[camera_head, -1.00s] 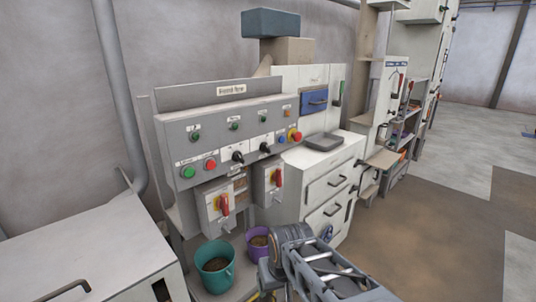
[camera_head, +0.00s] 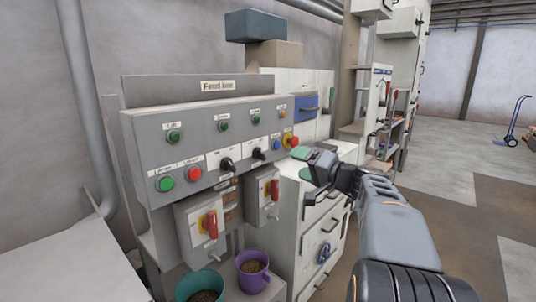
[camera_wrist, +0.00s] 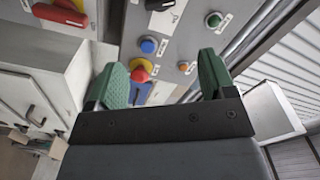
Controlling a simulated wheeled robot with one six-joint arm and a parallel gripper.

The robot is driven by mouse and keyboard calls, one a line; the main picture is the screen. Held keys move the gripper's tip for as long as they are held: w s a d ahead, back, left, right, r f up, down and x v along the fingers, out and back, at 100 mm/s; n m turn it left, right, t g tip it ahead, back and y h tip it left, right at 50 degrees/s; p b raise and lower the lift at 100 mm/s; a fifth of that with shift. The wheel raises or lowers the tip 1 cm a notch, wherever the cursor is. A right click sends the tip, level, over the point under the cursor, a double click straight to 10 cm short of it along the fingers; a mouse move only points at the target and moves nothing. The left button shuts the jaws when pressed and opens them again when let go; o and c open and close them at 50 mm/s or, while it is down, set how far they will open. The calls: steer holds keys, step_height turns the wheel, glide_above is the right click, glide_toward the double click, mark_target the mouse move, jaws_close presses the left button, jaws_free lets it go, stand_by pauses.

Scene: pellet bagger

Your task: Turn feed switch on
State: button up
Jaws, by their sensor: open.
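The grey control panel (camera_head: 200,140) carries a sign that seems to read "Feed line". Two black rotary switches sit on its lower white strip, a left one (camera_head: 227,164) and a right one (camera_head: 258,154). Their small labels are too blurred to tell which is the feed switch. Part of one black switch (camera_wrist: 160,4) shows at the top of the wrist view. My gripper (camera_head: 303,163) has green fingers, is open and empty, and is right of the panel's right end. In the wrist view, the red and yellow stop button (camera_wrist: 140,72) shows between its fingers.
A blue button (camera_head: 276,145) and the stop button sit at the panel's right end. Green (camera_head: 166,184) and red (camera_head: 194,174) buttons are at its left. Red-handled switch boxes (camera_head: 210,222) hang below, above teal (camera_head: 200,288) and purple (camera_head: 253,272) buckets. A white cabinet (camera_head: 318,225) stands right.

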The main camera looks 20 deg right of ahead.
mark_target(260, 154)
steer(key=x, duration=0.4)
steer(key=p+x, duration=0.1)
steer(key=x, duration=0.4)
steer(key=p+x, duration=0.1)
steer(key=x, duration=0.4)
steer(key=shift+s+a, duration=0.2)
steer(key=shift+a, duration=0.05)
